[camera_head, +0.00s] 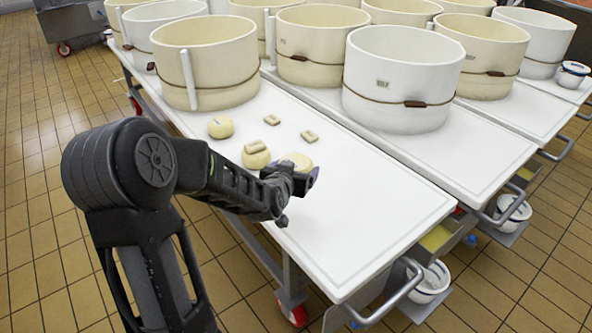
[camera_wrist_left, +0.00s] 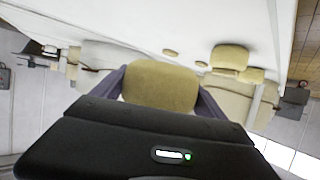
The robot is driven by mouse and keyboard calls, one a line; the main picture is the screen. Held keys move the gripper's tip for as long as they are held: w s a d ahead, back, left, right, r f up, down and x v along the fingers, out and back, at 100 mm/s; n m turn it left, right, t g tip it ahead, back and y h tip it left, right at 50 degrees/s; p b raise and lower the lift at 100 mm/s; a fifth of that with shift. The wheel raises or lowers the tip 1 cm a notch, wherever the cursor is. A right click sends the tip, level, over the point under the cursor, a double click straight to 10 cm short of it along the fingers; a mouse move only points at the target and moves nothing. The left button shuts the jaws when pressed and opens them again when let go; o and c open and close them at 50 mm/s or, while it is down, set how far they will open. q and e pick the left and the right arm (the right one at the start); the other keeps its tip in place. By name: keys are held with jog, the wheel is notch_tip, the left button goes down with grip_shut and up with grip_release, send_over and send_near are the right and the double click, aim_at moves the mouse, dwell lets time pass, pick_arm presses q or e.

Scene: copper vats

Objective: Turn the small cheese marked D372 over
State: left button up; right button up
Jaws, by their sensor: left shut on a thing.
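Small round pale-yellow cheeses are on the white table (camera_head: 385,208) in the head view. My left gripper (camera_head: 301,172) is shut on the nearest cheese (camera_head: 297,159), which is partly hidden behind the gripper. In the left wrist view this held cheese (camera_wrist_left: 160,86) sits between the two purple fingers. I cannot read any marking on it, so I cannot tell whether it is D372. Whether it touches the table is hidden. A second cheese (camera_head: 256,160) is just left of it, with a small pale block (camera_head: 255,147) on top. A third cheese (camera_head: 220,127) lies farther back. My right gripper is not in view.
Two small pale blocks, one left (camera_head: 272,119) and one right (camera_head: 309,136), lie on the table behind the cheeses. Large vats, cream (camera_head: 207,65) and white (camera_head: 400,85), stand along the back. The table's front right part is clear. A metal handle (camera_head: 385,300) juts out at its near end.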

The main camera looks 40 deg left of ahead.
pick_arm(q)
jog(key=w+d+m+h, duration=0.1)
jog(key=d+m+h, duration=0.1)
jog(key=d, duration=0.9)
jog(key=w+d+f+m+t+h, duration=0.1)
jog(key=w+d+h, duration=0.1)
jog(key=d, duration=1)
jog(key=shift+w+d+m, duration=0.25)
jog(key=shift+m, duration=0.15)
jog(key=shift+f, duration=0.1)
